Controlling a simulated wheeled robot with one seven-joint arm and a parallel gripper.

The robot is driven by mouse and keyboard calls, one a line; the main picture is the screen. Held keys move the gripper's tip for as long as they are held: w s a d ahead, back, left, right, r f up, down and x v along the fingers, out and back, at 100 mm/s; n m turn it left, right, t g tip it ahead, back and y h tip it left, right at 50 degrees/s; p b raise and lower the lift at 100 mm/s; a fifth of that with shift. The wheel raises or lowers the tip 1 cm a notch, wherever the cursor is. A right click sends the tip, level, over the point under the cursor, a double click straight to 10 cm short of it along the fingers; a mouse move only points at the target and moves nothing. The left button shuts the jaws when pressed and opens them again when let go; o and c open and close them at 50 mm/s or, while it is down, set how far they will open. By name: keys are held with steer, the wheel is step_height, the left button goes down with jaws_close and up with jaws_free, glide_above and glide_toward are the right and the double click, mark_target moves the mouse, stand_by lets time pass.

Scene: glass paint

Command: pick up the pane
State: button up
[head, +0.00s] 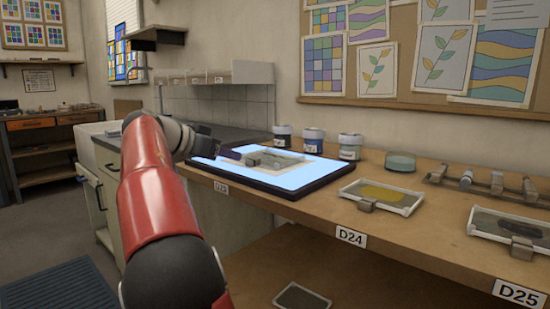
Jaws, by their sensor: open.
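Several panes are in view, and I cannot tell which one the task means. One pane (283,158) lies on the lit light table, in a pale frame with a small grey block at its near left. A second pane (382,193), with a yellow patch and a metal clip, lies behind label D24. A third, dark pane (512,229) lies behind label D25. A fourth (301,298) lies on the lower shelf. My gripper (232,154) is open over the left part of the light table, close to the grey block. Its fingers are small and partly hidden by my arm.
The light table (300,179) has a dark raised rim. Three jars (313,141) stand behind it. A round glass dish (401,161) and a rack of metal tools (482,182) stand to the right. The bench front edge carries labels. The back wall is close behind.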

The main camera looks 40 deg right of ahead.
mark_target(248, 161)
steer(key=x, duration=0.7)
steer(key=shift+w+d+f+p, duration=0.15)
steer(key=shift+d+f+p, duration=0.1)
steer(key=shift+p, duration=0.15)
jaws_close()
